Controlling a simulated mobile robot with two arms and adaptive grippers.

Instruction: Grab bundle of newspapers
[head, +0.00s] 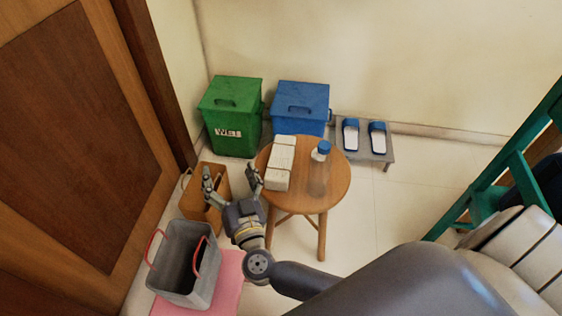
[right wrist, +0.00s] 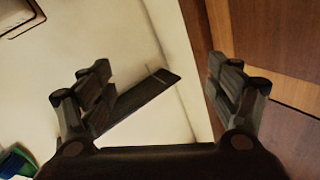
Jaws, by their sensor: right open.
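The bundle of newspapers (head: 281,160) is a pale, block-shaped stack with a thin band around it. It lies on the left part of the small round wooden table (head: 334,184). My right gripper (head: 230,174) is open and empty, just left of the bundle in the head view, with its fingers pointing up the picture. It appears apart from the bundle, though its right finger is near the table's left edge. The right wrist view also shows its spread fingers (right wrist: 159,60) with nothing between them; I cannot make out the bundle there. My left gripper is not in view.
A clear bottle with a blue cap (head: 323,149) stands beside the bundle. Green (head: 231,125) and blue (head: 301,112) bins stand behind. A brown wooden box (head: 214,216) and grey basket (head: 182,265) are near my gripper. A green ladder (head: 510,165) is at right.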

